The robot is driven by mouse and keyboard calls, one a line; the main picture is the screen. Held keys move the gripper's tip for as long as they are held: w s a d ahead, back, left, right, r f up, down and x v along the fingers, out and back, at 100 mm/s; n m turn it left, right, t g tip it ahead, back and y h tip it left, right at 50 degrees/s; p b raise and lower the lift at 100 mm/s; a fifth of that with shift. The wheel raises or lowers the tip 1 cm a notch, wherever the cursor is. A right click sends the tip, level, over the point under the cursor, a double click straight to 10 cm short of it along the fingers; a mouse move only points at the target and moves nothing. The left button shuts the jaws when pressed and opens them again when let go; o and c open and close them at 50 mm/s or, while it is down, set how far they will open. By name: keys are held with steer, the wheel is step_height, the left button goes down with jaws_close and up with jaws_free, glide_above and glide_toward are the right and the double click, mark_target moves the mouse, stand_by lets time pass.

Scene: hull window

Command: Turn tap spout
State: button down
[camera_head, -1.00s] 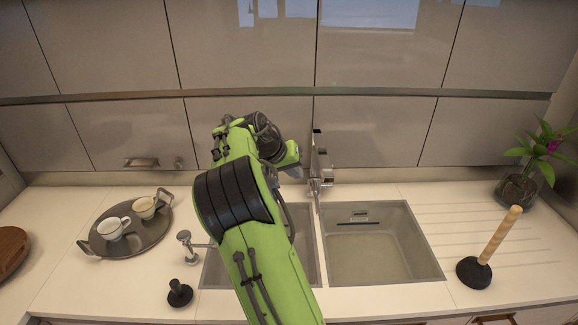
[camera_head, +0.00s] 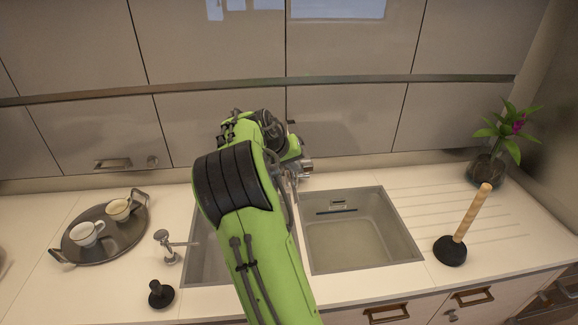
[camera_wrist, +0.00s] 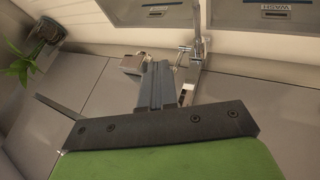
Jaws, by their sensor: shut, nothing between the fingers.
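The chrome tap stands behind the sinks. In the head view only a bit of the tap (camera_head: 305,167) shows at the right of my arm, and the rest is hidden. In the wrist view the tap (camera_wrist: 190,62) shows at the upper middle, with its slim chrome spout (camera_wrist: 197,30) reaching up the picture between the two basins. My gripper (camera_wrist: 156,68) is shut and empty, its grey fingers just left of the tap body. I cannot tell whether they touch it. In the head view my own arm hides the gripper.
The right basin (camera_head: 357,230) is empty; my arm covers much of the left one. A tray (camera_head: 125,237) with two cups, a soap dispenser (camera_head: 165,243) and a black stopper (camera_head: 160,295) lie left. A plunger (camera_head: 450,250) and plant (camera_head: 487,168) stand right. Cabinets (camera_head: 345,130) rise close behind.

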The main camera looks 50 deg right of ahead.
steer(key=s+d+n+t+y+p, duration=0.1)
steer(key=s+d+n+t, duration=0.2)
steer(key=d, duration=1.1)
steer(key=shift+s+n+t, duration=0.3)
steer(key=shift+s+n, duration=1.1)
steer(key=shift+s, duration=0.75)
steer(key=shift+r, duration=0.1)
steer(key=shift+a, duration=0.1)
